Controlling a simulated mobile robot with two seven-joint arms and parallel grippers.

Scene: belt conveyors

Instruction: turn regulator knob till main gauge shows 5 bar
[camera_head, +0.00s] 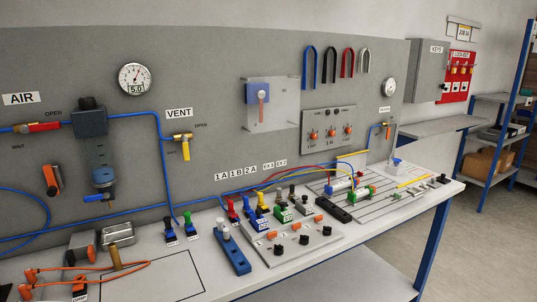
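The main gauge (135,78) is a round white dial on the grey panel at upper left. A small display on it reads 5.0, and its needle is too small to read exactly. The regulator (89,121) is a dark block on the blue air line, below and left of the gauge. It has a dark cap on top, which looks like its knob (88,103). A grey and blue bowl-like part (104,178) hangs below it. Neither of my grippers shows in this view, and nothing touches the regulator.
An AIR valve with a red handle (42,127) sits left of the regulator. A VENT valve with a yellow handle (186,151) hangs to its right. The bench (300,270) below carries coloured fittings, a switch box and orange cables. A smaller gauge (388,88) is at right.

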